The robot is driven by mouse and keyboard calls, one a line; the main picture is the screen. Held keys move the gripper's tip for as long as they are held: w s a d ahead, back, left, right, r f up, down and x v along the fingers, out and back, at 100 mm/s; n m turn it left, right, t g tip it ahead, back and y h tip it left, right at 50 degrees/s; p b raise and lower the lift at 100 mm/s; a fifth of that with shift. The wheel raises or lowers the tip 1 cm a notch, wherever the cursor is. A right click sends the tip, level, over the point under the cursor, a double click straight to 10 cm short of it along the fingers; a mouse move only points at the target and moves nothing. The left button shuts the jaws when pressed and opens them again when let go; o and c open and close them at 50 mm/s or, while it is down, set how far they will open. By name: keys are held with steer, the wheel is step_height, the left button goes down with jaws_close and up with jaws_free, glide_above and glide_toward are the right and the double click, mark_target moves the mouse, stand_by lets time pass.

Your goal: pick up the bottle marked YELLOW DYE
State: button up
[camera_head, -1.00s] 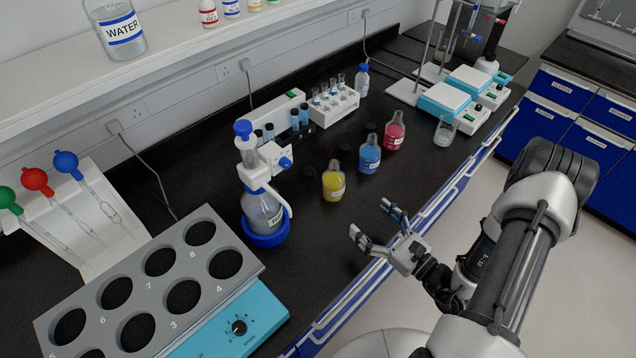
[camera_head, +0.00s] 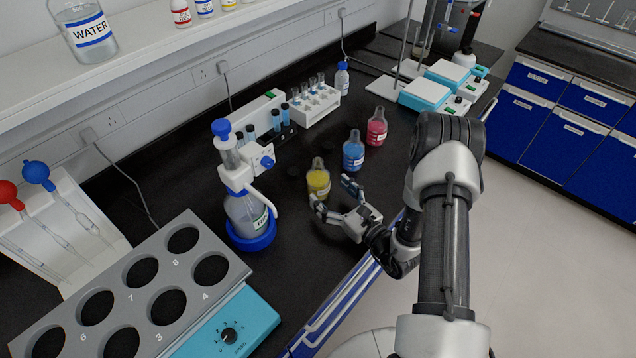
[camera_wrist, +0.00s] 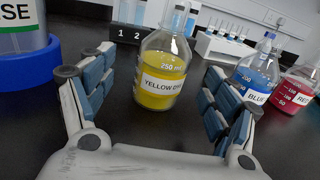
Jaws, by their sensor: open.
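The bottle marked YELLOW DYE (camera_head: 318,182) stands upright on the black bench, clear glass with yellow liquid. In the wrist view the YELLOW DYE bottle (camera_wrist: 162,72) is ahead, between the two fingers, its label facing me. My gripper (camera_head: 333,201) is open and empty. Its fingertips are close to the bottle in the head view. In the wrist view my gripper (camera_wrist: 155,82) has blue-grey padded fingers on either side of the bottle, with gaps at both sides.
A blue dye bottle (camera_head: 353,155) and a red dye bottle (camera_head: 376,130) stand behind to the right. A dispenser bottle with a blue base (camera_head: 254,238) is at the left. A test tube rack (camera_head: 316,108) is farther back. Bare bench lies in front of the yellow bottle.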

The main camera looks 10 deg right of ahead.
mark_target(326, 185)
steer(key=b+x, duration=0.1)
steer(key=x, duration=0.4)
steer(key=shift+w+d+r, duration=0.15)
steer(key=shift+d, duration=0.05)
steer(key=shift+c, duration=0.3)
steer(key=c, duration=1.5)
